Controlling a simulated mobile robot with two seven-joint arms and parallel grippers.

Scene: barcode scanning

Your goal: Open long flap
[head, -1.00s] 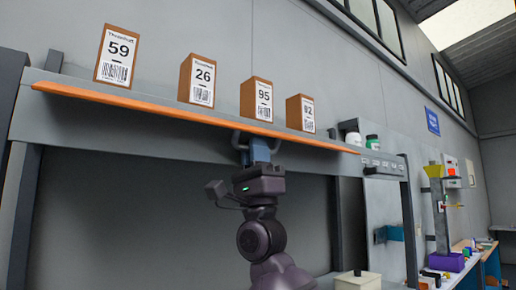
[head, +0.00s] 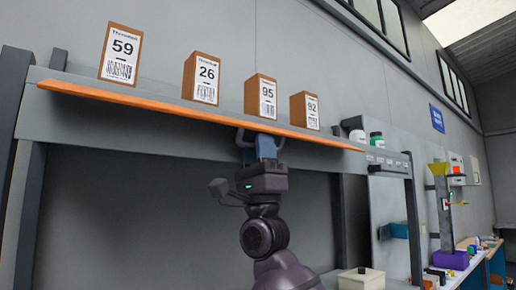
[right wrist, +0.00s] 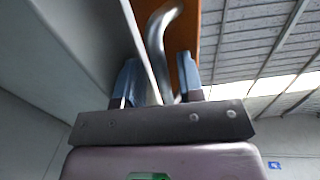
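The long flap (head: 200,114) is an orange board along the front edge of the high shelf. It also shows orange from below in the right wrist view (right wrist: 186,45). A grey metal handle (head: 241,137) hangs under its middle. My right gripper (head: 265,143) points up at the handle from below. In the right wrist view, the curved handle bar (right wrist: 158,50) passes between my right gripper's blue fingers (right wrist: 160,78), which stand apart with gaps beside the bar. My left gripper is not in view.
Several numbered boxes, such as box 59 (head: 121,55) and box 92 (head: 305,110), stand on the shelf above the flap. Bottles (head: 376,140) stand near its right end. A grey post (head: 414,225) is at right. A light box (head: 361,279) sits low, right of my arm.

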